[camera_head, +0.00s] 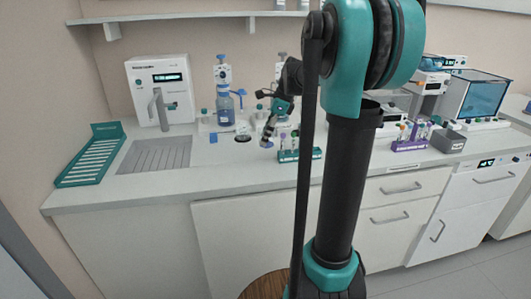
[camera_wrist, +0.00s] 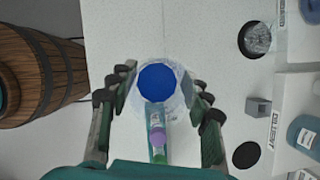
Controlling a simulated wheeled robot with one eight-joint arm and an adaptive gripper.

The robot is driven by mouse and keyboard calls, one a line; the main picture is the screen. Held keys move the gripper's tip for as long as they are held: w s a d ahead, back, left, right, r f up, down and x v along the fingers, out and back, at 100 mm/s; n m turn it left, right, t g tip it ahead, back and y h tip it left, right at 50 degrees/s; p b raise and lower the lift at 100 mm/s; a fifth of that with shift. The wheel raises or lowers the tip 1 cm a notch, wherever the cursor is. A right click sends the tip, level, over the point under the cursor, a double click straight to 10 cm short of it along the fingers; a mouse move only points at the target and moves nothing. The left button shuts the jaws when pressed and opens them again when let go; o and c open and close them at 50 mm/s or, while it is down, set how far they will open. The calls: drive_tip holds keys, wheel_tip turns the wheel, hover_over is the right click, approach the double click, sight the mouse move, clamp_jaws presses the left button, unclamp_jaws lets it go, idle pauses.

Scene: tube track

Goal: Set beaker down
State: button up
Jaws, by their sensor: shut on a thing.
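My gripper (camera_wrist: 160,85) is shut on a clear beaker (camera_wrist: 182,106) with blue contents, seen from above between its two fingers in the wrist view. In the head view, my gripper (camera_head: 269,129) is small and partly dark against the bench, with the blue of the beaker (camera_head: 266,144) at its tip. The beaker is over the white counter (camera_head: 240,172), left of the green tube rack (camera_head: 288,157). I cannot tell whether its base touches the counter. A purple-capped tube (camera_wrist: 157,137) shows just below the beaker in the wrist view.
A dark disc (camera_wrist: 246,155) and another clear glass vessel (camera_wrist: 258,38) are at the right in the wrist view. A blue bottle (camera_head: 226,110) stands behind. A wooden barrel (camera_wrist: 40,75) is beyond the counter's front edge.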

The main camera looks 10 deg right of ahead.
drive_tip(key=shift+f, duration=3.6)
drive_tip(key=o, duration=1)
drive_tip(key=shift+f, duration=0.1)
